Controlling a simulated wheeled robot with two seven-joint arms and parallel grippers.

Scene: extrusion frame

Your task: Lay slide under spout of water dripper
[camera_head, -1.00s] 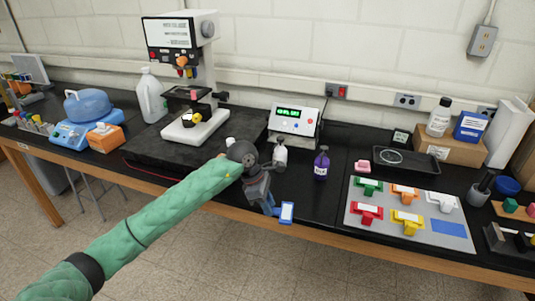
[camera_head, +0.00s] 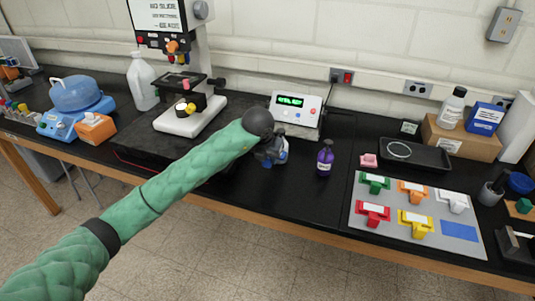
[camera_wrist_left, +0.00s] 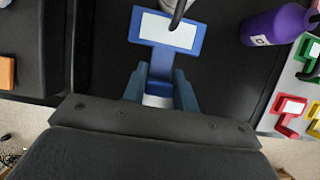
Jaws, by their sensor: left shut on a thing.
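My left gripper (camera_head: 271,159) is at the front middle of the bench, in front of the digital-display box. In the left wrist view its blue fingers (camera_wrist_left: 160,90) are shut on the stem of a blue slide (camera_wrist_left: 137,27) with a white label. The slide's wide end points away from the gripper. A dark thin spout (camera_wrist_left: 178,14) crosses over the label near its far edge. The white dripper body (camera_head: 283,146) is mostly hidden behind the gripper in the head view. I cannot tell whether the slide touches the bench. My right gripper is not in view.
A purple bottle (camera_head: 325,158) stands just right of the gripper. The display box (camera_head: 297,113) is behind it. A grey board (camera_head: 355,208) with several coloured slides and a blue empty patch lies right. A microscope (camera_head: 175,124) stands left.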

